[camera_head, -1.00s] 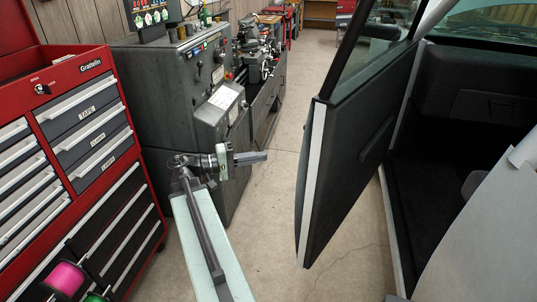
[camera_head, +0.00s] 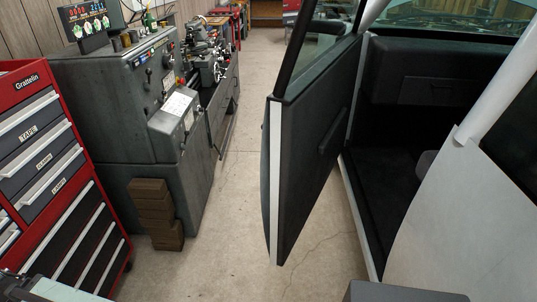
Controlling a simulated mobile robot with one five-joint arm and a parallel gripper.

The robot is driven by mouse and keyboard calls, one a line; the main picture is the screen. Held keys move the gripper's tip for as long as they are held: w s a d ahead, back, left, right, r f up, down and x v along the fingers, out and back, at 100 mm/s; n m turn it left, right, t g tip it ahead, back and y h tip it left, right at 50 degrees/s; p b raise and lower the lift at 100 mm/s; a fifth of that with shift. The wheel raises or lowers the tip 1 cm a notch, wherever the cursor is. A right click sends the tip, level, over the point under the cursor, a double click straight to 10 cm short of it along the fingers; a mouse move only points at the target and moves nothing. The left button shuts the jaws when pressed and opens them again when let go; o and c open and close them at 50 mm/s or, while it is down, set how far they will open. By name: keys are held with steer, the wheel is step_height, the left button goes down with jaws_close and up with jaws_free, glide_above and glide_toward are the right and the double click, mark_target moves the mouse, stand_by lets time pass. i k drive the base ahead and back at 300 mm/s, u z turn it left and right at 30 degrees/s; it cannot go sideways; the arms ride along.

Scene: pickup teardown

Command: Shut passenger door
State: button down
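The passenger door (camera_head: 312,150) stands open, swung out from the vehicle. Its dark inner panel faces right and its pale free edge faces me. The door opening (camera_head: 390,170) behind it shows a dark cabin floor and dashboard. The pale vehicle body (camera_head: 440,220) is at the right. My gripper is not visible; only a piece of my arm shows at the bottom left corner. Nothing visible touches the door.
A red tool chest (camera_head: 60,170) stands at the left. Behind it are a grey lathe (camera_head: 130,100) and brown stacked blocks (camera_head: 155,212). A grey flat-topped thing (camera_head: 400,292) is cut off at the bottom edge. Concrete floor (camera_head: 225,240) left of the door is clear.

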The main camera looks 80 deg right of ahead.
mark_target(304, 126)
steer(key=z, duration=0.35)
steer(key=i, duration=1.2)
steer(key=z, duration=0.75)
steer(key=k, duration=0.65)
steer(key=z, duration=0.1)
steer(key=i, duration=0.85)
steer(key=u, duration=0.05)
